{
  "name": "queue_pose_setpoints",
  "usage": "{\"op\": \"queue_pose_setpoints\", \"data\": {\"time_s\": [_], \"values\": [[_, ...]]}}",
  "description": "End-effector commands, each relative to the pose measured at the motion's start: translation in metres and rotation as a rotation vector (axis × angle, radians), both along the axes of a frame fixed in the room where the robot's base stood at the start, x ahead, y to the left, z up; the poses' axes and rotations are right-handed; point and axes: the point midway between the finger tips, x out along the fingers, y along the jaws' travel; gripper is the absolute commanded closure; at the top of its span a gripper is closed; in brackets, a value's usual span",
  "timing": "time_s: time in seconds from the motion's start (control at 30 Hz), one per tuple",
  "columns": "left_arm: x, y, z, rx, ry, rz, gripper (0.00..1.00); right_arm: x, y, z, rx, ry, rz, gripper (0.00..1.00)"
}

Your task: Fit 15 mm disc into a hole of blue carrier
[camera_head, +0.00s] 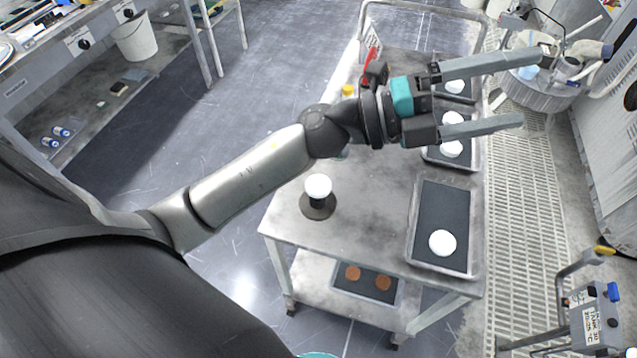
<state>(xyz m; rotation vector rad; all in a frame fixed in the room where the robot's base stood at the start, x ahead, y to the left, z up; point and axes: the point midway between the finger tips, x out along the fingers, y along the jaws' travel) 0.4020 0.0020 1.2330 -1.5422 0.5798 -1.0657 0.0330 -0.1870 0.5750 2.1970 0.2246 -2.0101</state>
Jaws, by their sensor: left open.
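White round discs lie on dark-lined trays on the metal cart; one disc (442,242) is alone on the near tray (427,205). Others (451,149) lie on the trays behind, partly hidden by my left gripper. I cannot tell which disc is 15 mm. Another white round piece (318,185) sits on top of a dark stand on the cart. My left gripper (530,88) is open and empty, its fingers spread above the cart's right side and pointing right. No blue carrier with holes can be made out. My right gripper is not in view.
The cart's lower shelf (315,280) holds a tray with brown discs. A bench (100,65) with a white bucket (135,40) is at the upper left. The floor between is clear.

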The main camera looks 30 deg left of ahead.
Motion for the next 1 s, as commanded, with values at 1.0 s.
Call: {"op": "queue_pose_setpoints", "data": {"time_s": [1.0], "values": [[-0.015, 0.23, -0.159, 1.888, 0.293, -0.491, 0.0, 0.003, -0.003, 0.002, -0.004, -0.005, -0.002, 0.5]]}}
